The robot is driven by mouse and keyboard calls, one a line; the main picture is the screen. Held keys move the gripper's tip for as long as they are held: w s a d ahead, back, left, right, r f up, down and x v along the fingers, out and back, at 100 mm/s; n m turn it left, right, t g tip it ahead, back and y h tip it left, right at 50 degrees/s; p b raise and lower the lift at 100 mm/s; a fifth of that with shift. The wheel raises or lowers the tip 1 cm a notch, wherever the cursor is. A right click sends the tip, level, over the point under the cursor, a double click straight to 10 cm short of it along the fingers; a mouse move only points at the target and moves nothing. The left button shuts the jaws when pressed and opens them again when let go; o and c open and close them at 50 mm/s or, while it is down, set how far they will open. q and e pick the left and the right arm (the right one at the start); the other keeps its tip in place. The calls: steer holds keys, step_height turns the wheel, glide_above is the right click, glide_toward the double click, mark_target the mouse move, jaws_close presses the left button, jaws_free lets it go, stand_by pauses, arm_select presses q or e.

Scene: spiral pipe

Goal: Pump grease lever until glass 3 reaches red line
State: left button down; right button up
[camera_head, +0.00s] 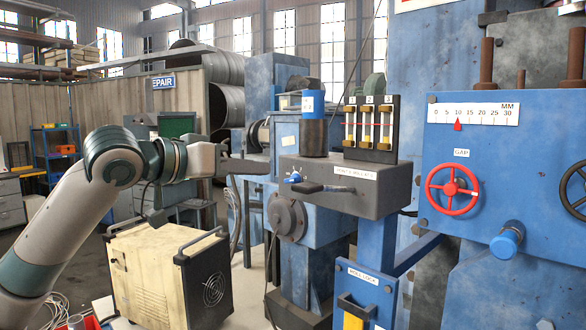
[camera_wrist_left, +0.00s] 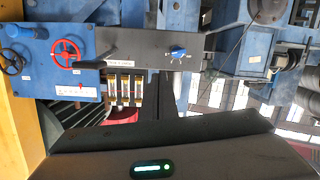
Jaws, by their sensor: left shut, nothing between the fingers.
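The grease pump box (camera_head: 352,178) is dark grey and stands on a blue column. Its black lever (camera_head: 320,188) sticks out from the front beside a small blue knob (camera_head: 294,177). Three sight glasses stand upright on a black plate on the box. Glass 3 (camera_head: 385,127) is the rightmost in the head view and leftmost in the inverted left wrist view (camera_wrist_left: 112,88). Its level and red line are too small to read. My left gripper (camera_head: 258,167) is shut and empty, left of the box and apart from the lever. My right gripper is out of view.
A blue-and-black cylinder (camera_head: 313,122) stands left of the glasses. A blue panel with a red handwheel (camera_head: 452,189) and a gap scale (camera_head: 473,110) stands at right. A beige cabinet (camera_head: 150,275) is below my left arm. Open air lies between gripper and lever.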

mark_target(325, 189)
arm_select(q)
steer(key=s+r+m, duration=0.1)
steer(key=s+r, duration=0.2)
steer(key=s, duration=0.4)
steer(key=s+d+r+m+p, duration=0.1)
steer(key=s+r, duration=0.3)
steer(key=s, duration=0.3)
steer(key=shift+s+g+y, duration=0.3)
steer(key=shift+s, duration=0.1)
steer(key=shift+w+d, duration=0.1)
steer(key=shift+d, duration=0.1)
steer(key=w+d+f+p, duration=0.6)
steer(key=w+p, duration=0.1)
steer(key=shift+d+f, duration=0.25)
